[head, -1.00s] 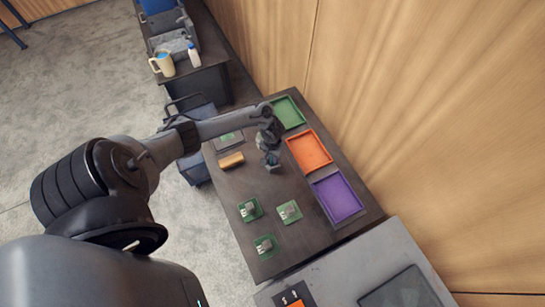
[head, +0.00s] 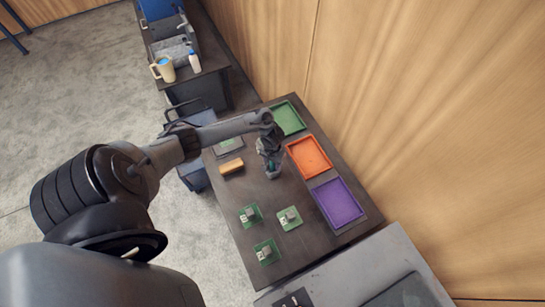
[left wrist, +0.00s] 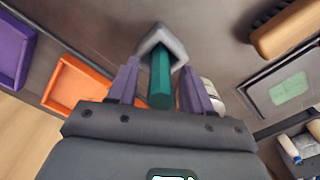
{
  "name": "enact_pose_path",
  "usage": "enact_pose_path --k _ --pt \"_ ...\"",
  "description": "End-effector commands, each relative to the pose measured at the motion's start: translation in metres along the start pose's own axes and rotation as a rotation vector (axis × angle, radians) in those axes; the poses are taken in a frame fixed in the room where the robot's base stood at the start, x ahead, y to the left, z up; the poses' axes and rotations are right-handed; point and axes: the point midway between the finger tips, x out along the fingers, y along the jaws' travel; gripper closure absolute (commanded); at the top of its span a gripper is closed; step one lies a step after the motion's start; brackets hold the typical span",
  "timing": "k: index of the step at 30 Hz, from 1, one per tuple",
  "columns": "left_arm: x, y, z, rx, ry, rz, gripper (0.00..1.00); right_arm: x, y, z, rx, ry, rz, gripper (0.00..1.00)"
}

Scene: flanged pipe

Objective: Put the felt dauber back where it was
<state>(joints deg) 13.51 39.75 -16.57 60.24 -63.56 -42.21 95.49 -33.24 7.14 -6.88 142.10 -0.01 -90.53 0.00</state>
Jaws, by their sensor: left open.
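The felt dauber appears as a dark green cylinder (left wrist: 160,82) in the left wrist view. Its far end is in a grey angular holder (left wrist: 174,42), which also shows on the table in the head view (head: 273,174). My left gripper (left wrist: 158,68) is open, with its two purple-grey fingers on either side of the dauber and a narrow gap visible on each side. In the head view my left gripper (head: 269,157) is just above the holder and hides much of it. My right gripper is not in view.
Green (head: 289,118), orange (head: 309,156) and purple (head: 337,202) trays line the table's wall side. A tan block (head: 231,166) and a dark tray with a green card (head: 229,146) lie left of the gripper. Three green boards (head: 289,218) sit nearer. The table's middle is clear.

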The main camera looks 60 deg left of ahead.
Motion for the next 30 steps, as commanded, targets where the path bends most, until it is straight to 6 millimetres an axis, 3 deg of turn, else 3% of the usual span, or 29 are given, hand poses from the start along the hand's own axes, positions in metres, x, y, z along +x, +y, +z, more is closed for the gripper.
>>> enact_pose_path --k 21,26,30 --pt "-0.109 0.0 -0.001 0.001 0.002 0.0 0.5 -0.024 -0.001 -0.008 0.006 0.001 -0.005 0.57" --pt "-0.113 0.011 0.004 0.042 0.019 0.007 0.5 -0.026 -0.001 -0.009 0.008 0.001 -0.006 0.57" --pt "-0.102 0.051 0.021 0.196 0.098 0.035 0.5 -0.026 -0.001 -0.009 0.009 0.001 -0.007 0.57"
